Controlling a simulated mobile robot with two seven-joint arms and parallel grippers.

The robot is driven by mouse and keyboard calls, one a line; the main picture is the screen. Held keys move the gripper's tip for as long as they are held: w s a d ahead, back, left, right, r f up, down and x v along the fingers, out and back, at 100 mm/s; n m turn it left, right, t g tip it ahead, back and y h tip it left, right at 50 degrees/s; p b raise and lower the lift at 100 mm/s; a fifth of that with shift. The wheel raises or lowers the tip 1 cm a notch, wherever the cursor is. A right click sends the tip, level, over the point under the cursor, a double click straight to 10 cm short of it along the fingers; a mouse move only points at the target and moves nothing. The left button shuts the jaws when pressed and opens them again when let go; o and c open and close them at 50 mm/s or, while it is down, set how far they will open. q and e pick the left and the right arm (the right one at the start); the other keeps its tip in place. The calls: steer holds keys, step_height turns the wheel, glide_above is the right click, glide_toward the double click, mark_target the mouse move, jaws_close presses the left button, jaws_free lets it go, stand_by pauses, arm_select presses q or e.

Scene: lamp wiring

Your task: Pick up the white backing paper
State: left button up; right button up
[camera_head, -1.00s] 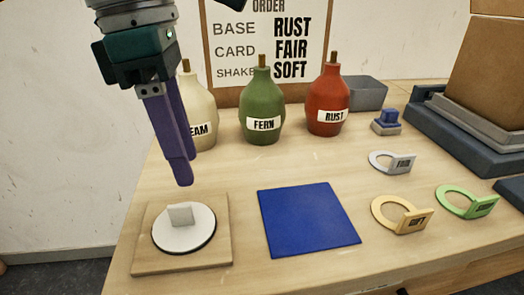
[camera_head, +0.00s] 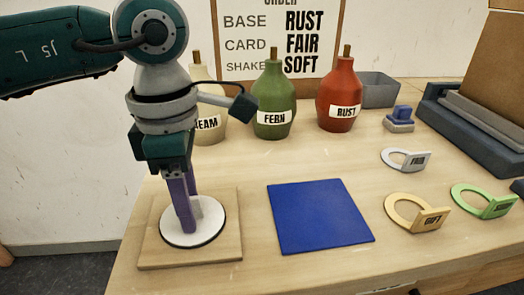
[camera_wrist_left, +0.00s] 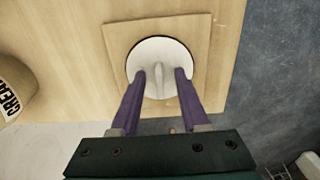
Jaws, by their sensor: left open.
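The white backing paper (camera_head: 212,229) is a round white disc with a dark rim and an upright tab. It lies on a square wooden board at the left of the table, and also shows in the left wrist view (camera_wrist_left: 160,48). My left gripper (camera_head: 188,226) points down over the disc with its purple fingers apart. In the left wrist view, the gripper (camera_wrist_left: 160,75) has one finger on each side of the tab, with gaps visible. In the head view a finger partly hides the tab. My right gripper is not in view.
The wooden board (camera_head: 160,257) sits close to the table's left edge. A blue square mat (camera_head: 320,216) lies to its right. Cream (camera_head: 208,128), green (camera_head: 271,100) and red (camera_head: 340,95) bottles stand behind. Ring-shaped card tags (camera_head: 413,214) lie at the right.

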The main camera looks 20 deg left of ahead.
arm_select(q)
steer(key=shift+c, duration=0.3)
jaws_close()
steer(key=shift+r, duration=0.1)
stand_by(0.4)
step_height(320, 180, up, 26)
steer(key=p, duration=0.7)
stand_by(0.7)
